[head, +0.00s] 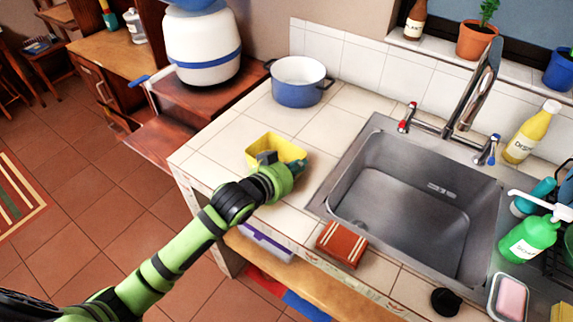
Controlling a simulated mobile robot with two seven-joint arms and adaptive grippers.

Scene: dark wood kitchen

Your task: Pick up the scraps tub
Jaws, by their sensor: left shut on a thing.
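The scraps tub appears to be the yellow open tub (288,150) on the tiled counter, left of the sink and in front of the blue pot. My left gripper (268,158) is at the tub's near side, shut on its wall. My wrist and forearm hide much of the tub's near side, and I cannot tell whether its base touches the counter. My right gripper is out of view.
A blue pot (298,88) stands behind the tub. The steel sink (400,205) lies to the right, with a red-brown striped block (341,244) at the counter's front edge. Bottles (530,135) stand right of the sink. Bare tiles surround the tub.

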